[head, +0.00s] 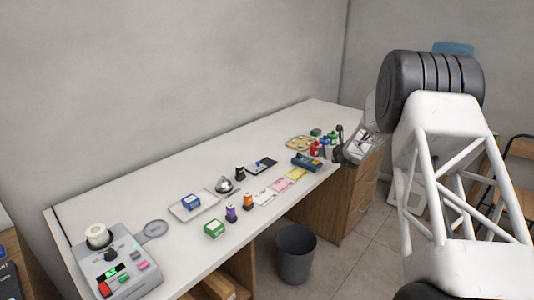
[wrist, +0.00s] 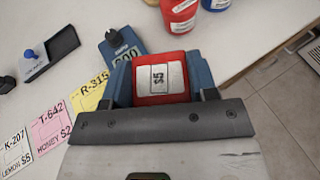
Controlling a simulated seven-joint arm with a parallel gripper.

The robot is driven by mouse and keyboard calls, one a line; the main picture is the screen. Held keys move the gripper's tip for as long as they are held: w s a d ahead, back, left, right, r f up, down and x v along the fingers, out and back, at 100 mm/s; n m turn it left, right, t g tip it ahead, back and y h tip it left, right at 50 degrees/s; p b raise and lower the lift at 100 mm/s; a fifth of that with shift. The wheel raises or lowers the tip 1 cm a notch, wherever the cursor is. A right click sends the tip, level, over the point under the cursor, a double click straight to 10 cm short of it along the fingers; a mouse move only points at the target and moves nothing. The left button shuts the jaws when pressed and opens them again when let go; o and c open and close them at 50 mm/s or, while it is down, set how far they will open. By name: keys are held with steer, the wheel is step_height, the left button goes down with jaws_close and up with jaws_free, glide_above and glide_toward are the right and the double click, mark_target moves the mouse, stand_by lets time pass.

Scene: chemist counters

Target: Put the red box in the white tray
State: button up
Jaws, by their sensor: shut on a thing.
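The red box (wrist: 160,78), with a white label, sits between the two fingers of my gripper (wrist: 160,88) in the wrist view. My gripper is shut on it. In the head view my gripper (head: 340,146) is at the far right end of the counter, beside several small red, green and blue things; I cannot clearly pick out the red box among them. The white tray (head: 208,199) lies on the counter left of centre in the head view, well away from my gripper. A blue and white box (head: 191,201) is in it. The tray is not in the wrist view.
A blue device (head: 306,162) lies close to my gripper.

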steer(key=w+a+n+y, duration=0.1)
steer(key=a, duration=0.2)
steer(key=w+a+n+g+y, duration=0.1)
steer(key=a, duration=0.2)
steer(key=w+a+y, duration=0.1)
steer(key=w+a, duration=0.1)
steer(key=a, duration=0.2)
steer(key=shift+f+n, duration=0.1)
steer(key=shift+n, duration=0.3)
steer(key=a, duration=0.2)
steer(key=a+n+g+y, duration=0.1)
steer(key=a, duration=0.2)
steer(key=w+a+f+n+g+y, duration=0.1)
steer(key=a, duration=0.1)
steer(key=shift+w+a, duration=0.1)
steer(key=shift+a, duration=0.05)
steer(key=shift+a+f+n, duration=0.1)
steer(key=shift+a+n, duration=0.2)
steer(key=shift+a, duration=0.5)
steer(key=shift+w, duration=0.15)
glide_above(279, 149)
steer(key=shift+f, duration=0.75)
steer(key=shift+s+f, duration=0.2)
steer(key=shift+f, duration=1.5)
steer(key=shift+f, duration=0.15)
